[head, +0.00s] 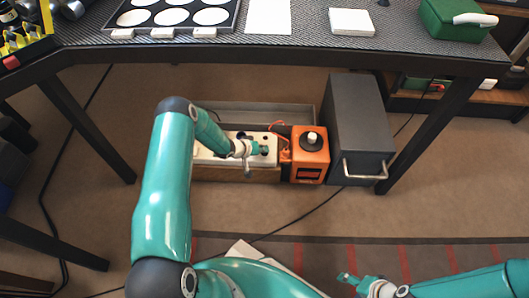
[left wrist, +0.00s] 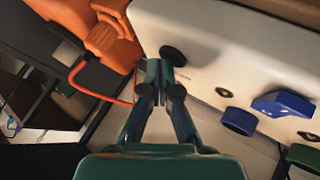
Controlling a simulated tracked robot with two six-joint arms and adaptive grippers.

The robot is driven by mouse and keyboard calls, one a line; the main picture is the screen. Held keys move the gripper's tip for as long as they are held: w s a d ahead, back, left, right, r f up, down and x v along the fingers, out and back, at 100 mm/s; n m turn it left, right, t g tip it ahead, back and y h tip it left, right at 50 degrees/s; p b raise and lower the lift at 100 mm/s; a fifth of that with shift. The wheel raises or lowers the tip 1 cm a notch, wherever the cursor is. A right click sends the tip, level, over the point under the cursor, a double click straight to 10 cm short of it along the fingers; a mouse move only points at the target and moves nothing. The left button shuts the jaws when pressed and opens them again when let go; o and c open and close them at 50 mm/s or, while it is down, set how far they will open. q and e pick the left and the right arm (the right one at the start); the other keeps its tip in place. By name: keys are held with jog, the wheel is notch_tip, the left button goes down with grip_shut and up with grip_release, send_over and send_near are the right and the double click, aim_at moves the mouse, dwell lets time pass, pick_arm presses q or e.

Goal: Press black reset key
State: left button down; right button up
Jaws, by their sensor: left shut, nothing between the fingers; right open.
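A white-topped panel (head: 211,157) in a wooden case stands on the floor under the table. In the left wrist view the panel (left wrist: 220,45) carries a round black key (left wrist: 173,56), right beyond my fingertips. My left gripper (head: 262,147) is shut and empty over the panel's right part. In the left wrist view the closed fingertips (left wrist: 160,74) are at the near side of the black key and overlap its edge; I cannot tell whether they touch it. My right gripper (head: 352,283) is open and empty at the bottom, away from the panel.
An orange box (head: 309,170) with a knob and a red cable stands right of the panel; a dark grey box (head: 358,115) with a handle is beyond it. Blue knobs (left wrist: 284,104) sit on the panel. The table edge (head: 270,43) is above.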

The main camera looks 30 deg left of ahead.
pick_arm(q)
jog(key=shift+r, duration=0.15)
jog(key=shift+r+p, duration=0.45)
jog(key=shift+r, duration=0.25)
jog(key=shift+r+p, duration=1.65)
jog(key=shift+r, duration=0.85)
